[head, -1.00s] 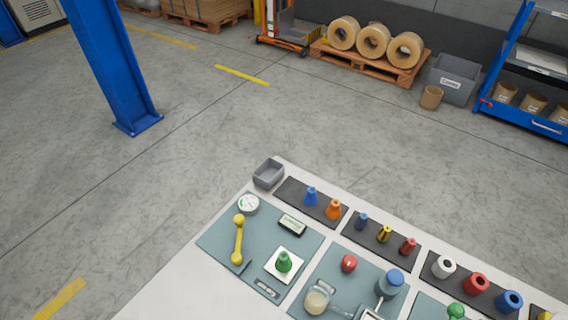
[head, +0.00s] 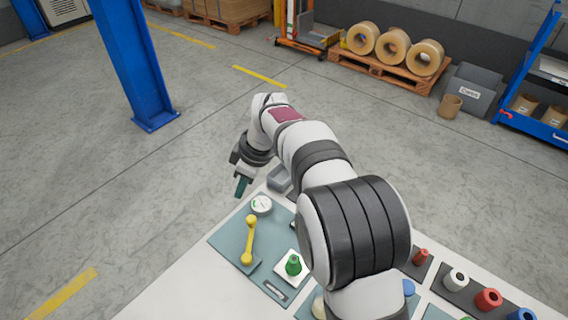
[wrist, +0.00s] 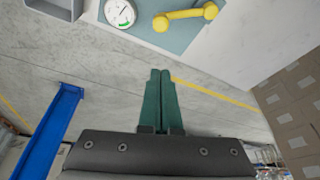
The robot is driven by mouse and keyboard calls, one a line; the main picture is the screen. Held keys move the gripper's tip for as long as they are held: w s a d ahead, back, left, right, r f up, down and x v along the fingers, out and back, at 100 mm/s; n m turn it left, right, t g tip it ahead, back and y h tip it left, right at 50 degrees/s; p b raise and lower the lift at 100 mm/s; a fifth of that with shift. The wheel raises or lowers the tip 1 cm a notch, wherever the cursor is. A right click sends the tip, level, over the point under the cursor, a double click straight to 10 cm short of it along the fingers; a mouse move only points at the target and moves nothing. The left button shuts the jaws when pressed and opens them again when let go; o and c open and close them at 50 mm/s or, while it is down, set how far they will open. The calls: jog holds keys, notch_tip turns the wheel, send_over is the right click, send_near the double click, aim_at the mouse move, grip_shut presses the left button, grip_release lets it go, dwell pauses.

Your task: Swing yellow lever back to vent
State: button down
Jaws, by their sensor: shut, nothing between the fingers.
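The yellow lever (head: 249,240) lies on a teal panel (head: 228,238) near the left end of the white table. It has a round knob at each end. In the wrist view the lever (wrist: 184,17) shows at the top, beside the round white gauge (wrist: 120,12). My gripper (head: 241,187) is past the table's far edge, beyond the gauge and lever, touching neither. In the wrist view its green fingers (wrist: 160,75) are shut together with nothing between them. No vent marking is readable.
A green cone-shaped knob (head: 293,265) on a white plate is right of the lever. A grey bin (head: 279,179) stands at the table's far corner. My arm hides much of the table's middle. Floor left of the table is clear; a blue post (head: 137,65) stands beyond.

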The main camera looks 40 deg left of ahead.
aim_at(249, 239)
jog(key=shift+s+a+f+n, duration=0.2)
jog(key=shift+s+a+f, duration=0.05)
jog(key=shift+a, duration=0.15)
jog(key=shift+s+a+f+n, duration=0.2)
jog(key=shift+a, duration=0.2)
jog(key=x, duration=0.9)
jog(key=shift+f, duration=0.1)
jog(key=shift+w+d+f, duration=0.2)
jog(key=shift+w+d, duration=0.1)
jog(key=shift+d, duration=0.3)
jog(key=shift+w+d+f, duration=0.2)
jog(key=shift+w+d, duration=0.1)
jog(key=shift+d, duration=0.3)
jog(key=shift+w+d, duration=0.2)
jog(key=shift+d, duration=0.25)
jog(key=shift+w+d+m, duration=0.2)
jog(key=shift+m, duration=0.2)
